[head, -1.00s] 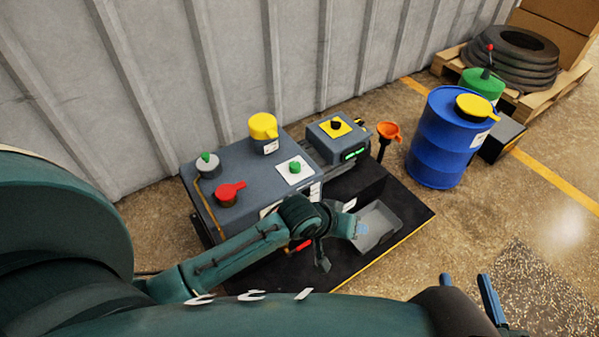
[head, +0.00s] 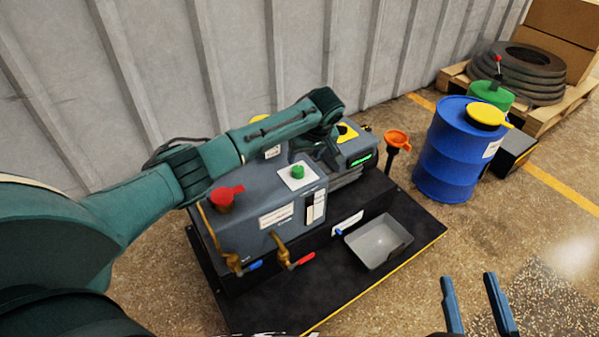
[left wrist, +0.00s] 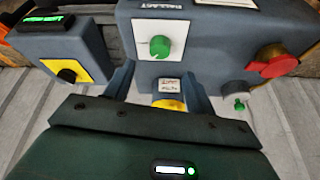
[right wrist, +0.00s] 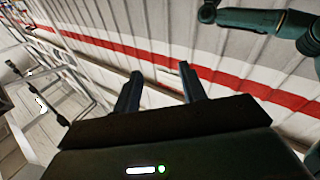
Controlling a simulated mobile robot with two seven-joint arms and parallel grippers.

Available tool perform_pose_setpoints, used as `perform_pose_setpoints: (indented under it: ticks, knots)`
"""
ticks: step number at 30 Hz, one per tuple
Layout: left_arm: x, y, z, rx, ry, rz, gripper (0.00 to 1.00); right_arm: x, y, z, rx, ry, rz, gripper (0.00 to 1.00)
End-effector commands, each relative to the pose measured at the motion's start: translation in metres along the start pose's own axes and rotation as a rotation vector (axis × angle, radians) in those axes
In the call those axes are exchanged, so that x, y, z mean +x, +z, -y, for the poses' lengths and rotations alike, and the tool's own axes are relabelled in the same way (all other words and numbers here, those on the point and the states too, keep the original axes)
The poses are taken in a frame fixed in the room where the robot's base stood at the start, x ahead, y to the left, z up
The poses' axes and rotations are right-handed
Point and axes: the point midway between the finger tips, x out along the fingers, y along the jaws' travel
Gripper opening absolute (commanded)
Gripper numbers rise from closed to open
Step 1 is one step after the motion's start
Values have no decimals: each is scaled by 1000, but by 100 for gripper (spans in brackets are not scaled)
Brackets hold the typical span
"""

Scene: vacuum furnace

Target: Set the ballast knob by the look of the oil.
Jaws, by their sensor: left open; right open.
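The green ballast knob (head: 297,172) sits on a white plate on top of the grey pump (head: 245,205). The knob also shows in the left wrist view (left wrist: 159,47), on a plate beside the word BALLAST. My left gripper (head: 325,152) is open and empty above the pump, just behind the knob and apart from it. In the left wrist view the open fingers (left wrist: 158,88) lie below the knob. A narrow sight window (head: 315,206) is on the pump's front; the oil's look is too small to tell. My right gripper (head: 470,282) is open and empty, away from the pump.
Near the knob are a red cap (head: 225,197), a yellow cap (left wrist: 168,104) and a control box (head: 358,147) with a black knob. Brass valves (head: 283,250) and a grey tray (head: 380,242) are in front. An orange funnel (head: 397,140) and blue drum (head: 455,150) stand right.

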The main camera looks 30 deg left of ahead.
Motion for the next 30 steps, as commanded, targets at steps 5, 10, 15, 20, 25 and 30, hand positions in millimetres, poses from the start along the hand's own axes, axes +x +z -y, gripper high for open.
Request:
perform_pose_setpoints:
  ticks: [5,10,15,20,25,30]
  knots:
    - [44,2,0,0,-1,-1,55,1,6,4,50,-10,-30,42]
    - [68,2,-1,1,1,0,55,3,4,5,74,-18,-61,42]
    - [78,1,-1,3,3,0,55,6,-2,3,65,-23,-94,42]
    - [79,0,-1,3,4,0,55,7,-8,2,62,-25,-109,42]
    - [79,0,-1,3,4,0,54,7,-9,2,62,-26,-111,42]
    - [79,0,-1,3,3,0,40,7,-9,2,63,-26,-110,42]
